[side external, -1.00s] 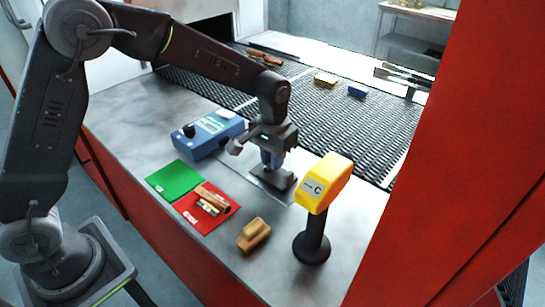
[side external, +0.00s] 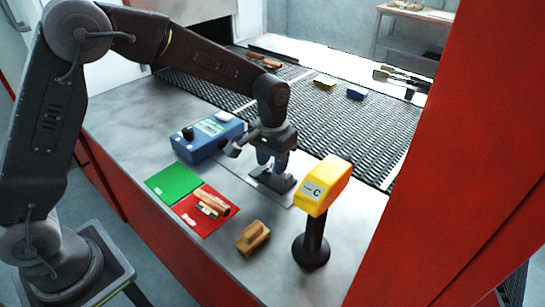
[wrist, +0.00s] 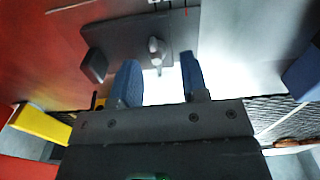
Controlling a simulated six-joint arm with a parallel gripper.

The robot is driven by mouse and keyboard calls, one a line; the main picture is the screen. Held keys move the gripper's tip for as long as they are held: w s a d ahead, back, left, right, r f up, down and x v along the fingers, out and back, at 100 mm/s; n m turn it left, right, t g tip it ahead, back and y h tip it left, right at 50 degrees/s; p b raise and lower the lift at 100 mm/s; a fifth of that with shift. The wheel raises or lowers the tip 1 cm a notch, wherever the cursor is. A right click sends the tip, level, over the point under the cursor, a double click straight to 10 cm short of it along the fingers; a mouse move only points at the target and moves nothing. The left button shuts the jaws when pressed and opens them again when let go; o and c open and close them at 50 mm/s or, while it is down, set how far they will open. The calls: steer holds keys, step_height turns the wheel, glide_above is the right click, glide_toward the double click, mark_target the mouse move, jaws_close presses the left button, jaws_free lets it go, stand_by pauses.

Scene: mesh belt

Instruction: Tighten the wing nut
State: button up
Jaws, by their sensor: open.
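The wing nut (wrist: 155,47) is a small pale grey winged piece on a dark grey fixture (wrist: 120,42) in the wrist view. The fixture (side external: 277,184) also shows in the side view, on a light plate on the metal counter; the nut cannot be made out there. My gripper (wrist: 159,78) is open, with two blue fingers apart and nothing held between them. The nut lies just beyond the fingertips in the wrist picture, roughly in line with the gap. In the side view my gripper (side external: 272,165) points down just above the fixture.
A yellow display (side external: 323,185) on a black stand is close right of the fixture. A blue device (side external: 210,135) stands behind left. Green (side external: 173,182) and red (side external: 190,215) cards, the latter with brown pieces, and a wooden block (side external: 253,238) lie in front. The mesh belt (side external: 320,115) runs behind.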

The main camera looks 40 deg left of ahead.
step_height(320, 180, up, 14)
stand_by(0.5)
steer(key=shift+f, duration=0.1)
steer(key=s+a+r+t, duration=0.1)
steer(key=s+a+r, duration=0.15)
steer(key=s, duration=0.35)
steer(key=s+a+r+t, duration=0.2)
steer(key=s+r, duration=0.1)
steer(key=s, duration=0.2)
steer(key=s+a+f+t, duration=0.1)
steer(key=s+f, duration=0.1)
steer(key=s, duration=0.4)
steer(key=s+a+f+t, duration=0.1)
steer(key=s+a+f, duration=0.1)
steer(key=s, duration=0.5)
steer(key=shift+a+f+t, duration=0.25)
steer(key=shift+f+t, duration=0.05)
steer(key=shift+f, duration=0.05)
